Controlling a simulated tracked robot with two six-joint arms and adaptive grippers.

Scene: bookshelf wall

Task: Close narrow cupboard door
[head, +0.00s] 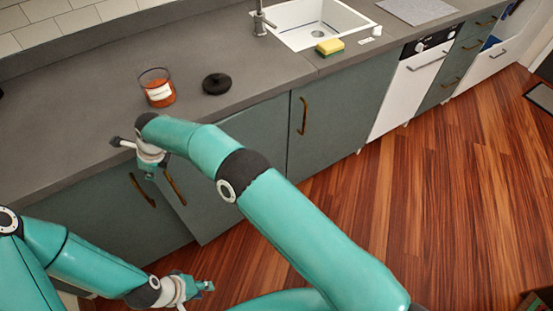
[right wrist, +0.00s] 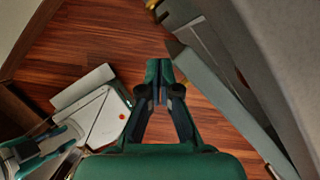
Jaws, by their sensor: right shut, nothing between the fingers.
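The narrow cupboard door (head: 235,185) is a grey-green panel under the counter. It looks slightly ajar, its left edge standing a little forward of the neighbouring front. Its brass handle (head: 175,188) is near that edge. My right gripper (head: 148,198) is shut and empty in front of the cupboards, beside the handles. In the right wrist view the shut fingers (right wrist: 160,75) point past the edge of a grey-green panel (right wrist: 225,105) to their right; contact cannot be told. My left gripper (head: 205,287) is low over the floor, away from the door; its jaw state is unclear.
The counter (head: 80,135) carries a glass jar (head: 158,90), a black round object (head: 216,84) and a sponge (head: 330,47) by the sink (head: 300,22). Another cupboard door (head: 340,110) and a white dishwasher (head: 410,85) stand to the right. The wooden floor (head: 450,190) is clear.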

